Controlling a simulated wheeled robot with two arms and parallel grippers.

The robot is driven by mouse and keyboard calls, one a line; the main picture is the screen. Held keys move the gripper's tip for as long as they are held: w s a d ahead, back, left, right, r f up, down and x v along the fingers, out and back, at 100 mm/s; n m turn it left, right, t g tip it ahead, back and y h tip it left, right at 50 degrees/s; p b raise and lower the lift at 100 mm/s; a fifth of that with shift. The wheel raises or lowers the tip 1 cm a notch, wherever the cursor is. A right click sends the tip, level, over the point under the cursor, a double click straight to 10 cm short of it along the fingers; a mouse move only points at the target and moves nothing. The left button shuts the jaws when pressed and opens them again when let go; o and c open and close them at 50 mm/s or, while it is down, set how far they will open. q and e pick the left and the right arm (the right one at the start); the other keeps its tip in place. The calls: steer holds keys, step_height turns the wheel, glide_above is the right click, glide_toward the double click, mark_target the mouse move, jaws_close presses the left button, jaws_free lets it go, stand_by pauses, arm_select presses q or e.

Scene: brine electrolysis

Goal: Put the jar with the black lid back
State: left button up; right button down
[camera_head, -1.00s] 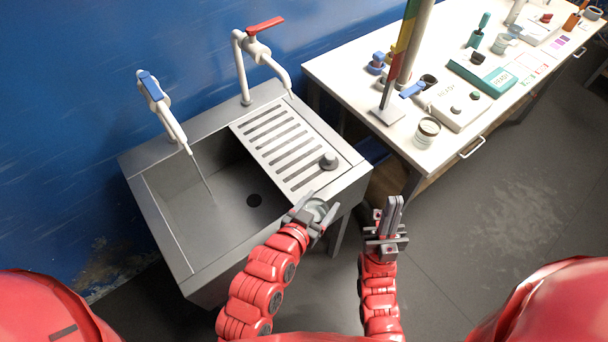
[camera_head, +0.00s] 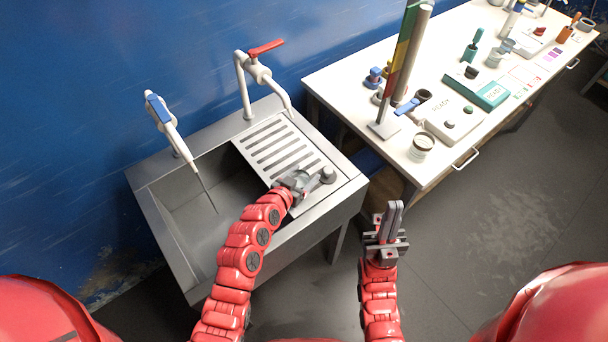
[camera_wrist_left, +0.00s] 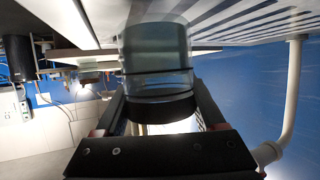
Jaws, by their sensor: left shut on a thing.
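My left gripper (camera_head: 300,182) is over the front right part of the sink's ribbed draining board (camera_head: 275,147), beside a small grey knob-like object (camera_head: 327,175). It is shut on a clear glass jar (camera_wrist_left: 155,55), which fills the middle of the left wrist view between the fingers. A dark band shows at the jar's end nearest the gripper; I cannot tell whether it is a black lid. Whether the jar touches the board is hidden. My right gripper (camera_head: 393,215) is in front of the sink's right side, fingers together and empty.
The sink basin (camera_head: 185,200) lies left of the board, with a blue-handled tap (camera_head: 165,115) and a red-handled tap (camera_head: 255,70). The white table (camera_head: 345,90) at the right holds a jar (camera_head: 422,145), a stand (camera_head: 383,130) and several devices. Its front left corner is clear.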

arm_select(q)
steer(key=shift+f, duration=0.7)
steer(key=shift+f, duration=0.25)
steer(key=o, duration=1.6)
steer(key=shift+c, duration=0.2)
steer(key=shift+r, duration=0.1)
